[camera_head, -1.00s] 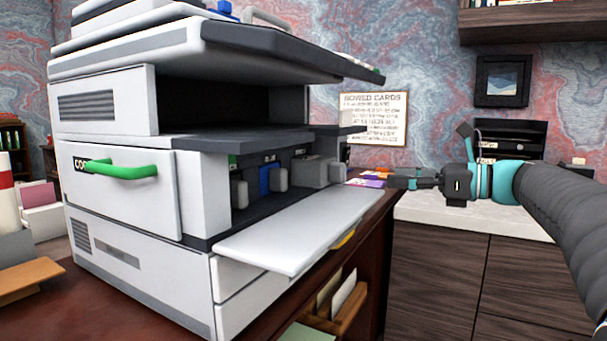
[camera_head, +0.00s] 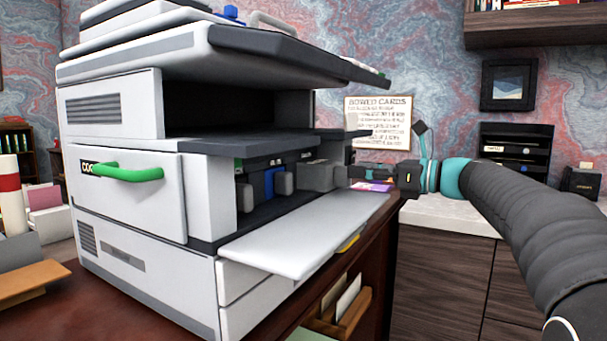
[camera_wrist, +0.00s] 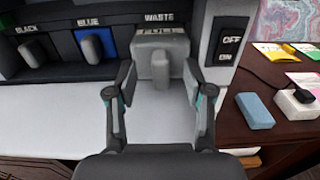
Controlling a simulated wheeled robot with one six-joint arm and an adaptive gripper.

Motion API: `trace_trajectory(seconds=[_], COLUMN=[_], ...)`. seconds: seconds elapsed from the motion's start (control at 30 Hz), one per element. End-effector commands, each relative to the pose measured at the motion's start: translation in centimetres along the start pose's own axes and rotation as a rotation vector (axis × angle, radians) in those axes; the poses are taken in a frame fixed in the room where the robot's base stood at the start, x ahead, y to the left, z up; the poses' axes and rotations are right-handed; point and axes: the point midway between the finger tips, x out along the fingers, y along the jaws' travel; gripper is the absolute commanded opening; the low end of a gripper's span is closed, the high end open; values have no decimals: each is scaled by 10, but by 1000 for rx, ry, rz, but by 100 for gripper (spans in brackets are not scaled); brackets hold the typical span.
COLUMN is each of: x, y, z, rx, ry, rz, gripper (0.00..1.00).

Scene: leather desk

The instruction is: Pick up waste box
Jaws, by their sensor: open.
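The waste box (camera_wrist: 161,52) is a light grey block with a raised grip, in the slot labelled WASTE at the copier's open front; its face is marked FULL. In the head view the waste box (camera_head: 318,176) is at the right end of the row of cartridges. My gripper (camera_wrist: 162,82) is open, its two fingers to the left and right of the box's grip, close to its face. I cannot tell whether they touch it. In the head view my gripper (camera_head: 362,172) reaches in from the right.
The blue cartridge (camera_wrist: 92,46) and black cartridge (camera_wrist: 33,50) sit left of the box. An OFF/ON switch (camera_wrist: 229,40) is on the right. The copier's lowered front flap (camera_head: 300,240) lies below. A blue block (camera_wrist: 255,111) and a white plug box (camera_wrist: 297,103) lie on the desk.

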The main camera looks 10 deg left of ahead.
Motion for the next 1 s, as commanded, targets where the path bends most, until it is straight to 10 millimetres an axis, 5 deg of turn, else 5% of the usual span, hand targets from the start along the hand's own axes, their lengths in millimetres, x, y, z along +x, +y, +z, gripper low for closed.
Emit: trace_trajectory(seconds=[0.23, 0.5, 0.7, 1.0], x=[34, 38, 38, 38], y=[0, 0, 0, 0], z=[2, 2, 2, 2], rx=[0, 0, 0, -1], ry=[0, 0, 0, 0], rz=[2, -1, 0, 0], gripper=[52, 52, 2, 0])
